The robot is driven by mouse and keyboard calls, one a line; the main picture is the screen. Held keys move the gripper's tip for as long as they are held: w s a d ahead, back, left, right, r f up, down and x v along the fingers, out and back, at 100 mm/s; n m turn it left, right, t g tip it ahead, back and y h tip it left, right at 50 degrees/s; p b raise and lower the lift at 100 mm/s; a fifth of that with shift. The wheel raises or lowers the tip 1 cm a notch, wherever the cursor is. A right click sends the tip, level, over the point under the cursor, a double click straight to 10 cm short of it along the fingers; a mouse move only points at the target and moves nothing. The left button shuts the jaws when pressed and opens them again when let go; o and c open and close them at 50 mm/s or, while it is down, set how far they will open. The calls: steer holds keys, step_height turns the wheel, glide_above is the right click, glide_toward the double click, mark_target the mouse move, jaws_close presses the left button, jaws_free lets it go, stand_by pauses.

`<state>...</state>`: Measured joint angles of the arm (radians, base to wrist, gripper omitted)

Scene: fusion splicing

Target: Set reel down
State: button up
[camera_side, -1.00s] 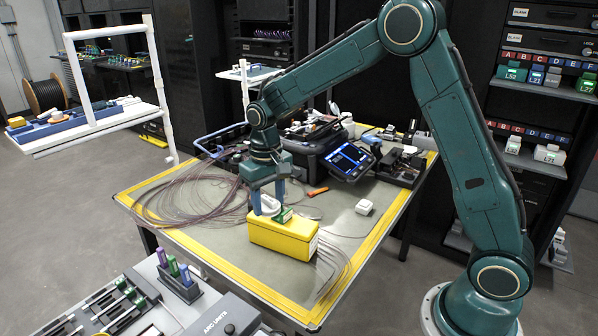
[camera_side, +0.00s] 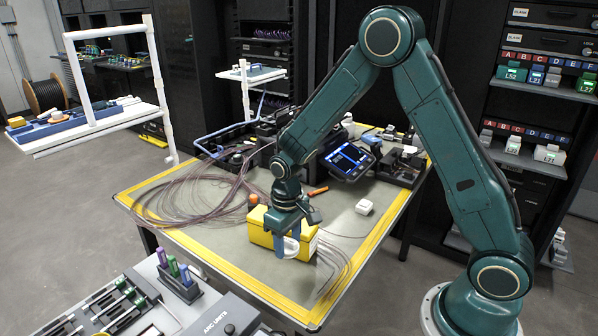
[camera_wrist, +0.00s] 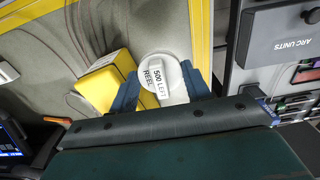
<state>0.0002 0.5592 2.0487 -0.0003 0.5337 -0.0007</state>
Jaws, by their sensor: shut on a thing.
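The white reel (camera_side: 291,248), a rounded piece, is between the blue fingers of my gripper (camera_side: 288,244), at the near side of the yellow box. I cannot tell whether the reel touches the mat.
Loose fibre coils (camera_side: 185,200) lie to the left, and strands run off to the right. A small white piece (camera_side: 364,207) and a device with a lit screen (camera_side: 349,160) are farther back.

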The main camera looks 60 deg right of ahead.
stand_by(0.5)
steer(key=shift+w+a+r, duration=0.2)
steer(key=shift+w+a, duration=0.15)
steer(key=shift+w, duration=0.05)
steer(key=w+a+r, duration=0.5)
steer(key=w+a, duration=0.3)
steer(key=a, duration=0.2)
step_height(320, 180, up, 6)
glide_above(190, 317)
steer(key=shift+r, duration=0.1)
step_height(190, 317, down, 20)
steer(key=shift+r, duration=0.1)
steer(key=shift+f, duration=0.2)
stand_by(0.3)
steer(key=o, duration=1)
